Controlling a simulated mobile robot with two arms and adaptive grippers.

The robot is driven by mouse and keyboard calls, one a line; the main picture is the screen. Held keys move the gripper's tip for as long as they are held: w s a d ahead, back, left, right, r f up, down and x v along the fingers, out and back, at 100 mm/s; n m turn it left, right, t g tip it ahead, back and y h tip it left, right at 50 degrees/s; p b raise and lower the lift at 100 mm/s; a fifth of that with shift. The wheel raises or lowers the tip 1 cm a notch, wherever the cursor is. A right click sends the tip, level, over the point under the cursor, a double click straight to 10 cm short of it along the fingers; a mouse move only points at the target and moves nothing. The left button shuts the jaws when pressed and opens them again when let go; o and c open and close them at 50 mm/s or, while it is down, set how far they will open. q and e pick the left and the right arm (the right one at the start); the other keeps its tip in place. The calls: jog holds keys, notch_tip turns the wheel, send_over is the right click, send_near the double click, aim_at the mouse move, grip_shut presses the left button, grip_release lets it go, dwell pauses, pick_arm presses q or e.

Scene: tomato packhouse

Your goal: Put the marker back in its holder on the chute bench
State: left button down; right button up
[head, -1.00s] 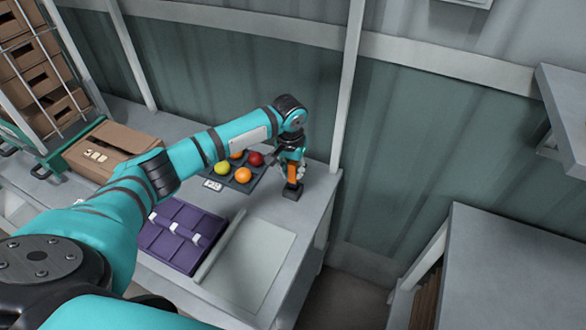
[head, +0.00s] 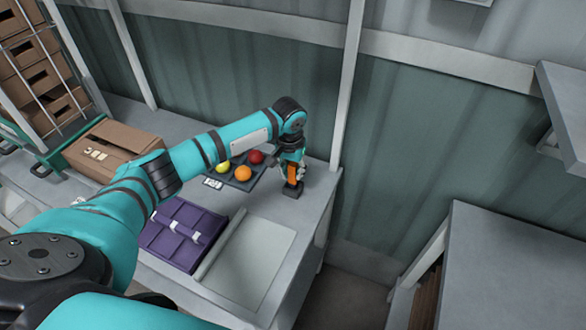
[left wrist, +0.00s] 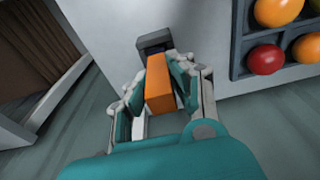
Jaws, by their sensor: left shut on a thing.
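The marker (head: 292,171) is an orange block-shaped piece; it also shows in the left wrist view (left wrist: 159,88). My left gripper (head: 291,172) is shut on it near the bench's right end. In the left wrist view the gripper's fingers (left wrist: 158,95) lie on both sides of the marker. The small dark holder (head: 293,189) stands on the grey bench (head: 312,196) directly below the marker. In the left wrist view the holder (left wrist: 154,41) is just beyond the marker's far end. I cannot tell whether the marker's tip is inside it. My right gripper is not in view.
A dark tray (head: 246,186) with several coloured tomatoes lies left of the holder, with a small label card (head: 213,184). A purple case (head: 181,235), a pale recessed panel (head: 252,258) and a cardboard box (head: 113,148) are also on the bench. A post (head: 346,90) rises behind its right end.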

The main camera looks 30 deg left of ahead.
aim_at(293, 164)
pick_arm(q)
jog(key=shift+f, duration=1.2)
jog(key=c, duration=1.1)
grip_release()
jog(key=c, duration=0.3)
notch_tip(293, 164, up, 7)
jog(key=p, duration=0.8)
jog(key=shift+r, duration=0.1)
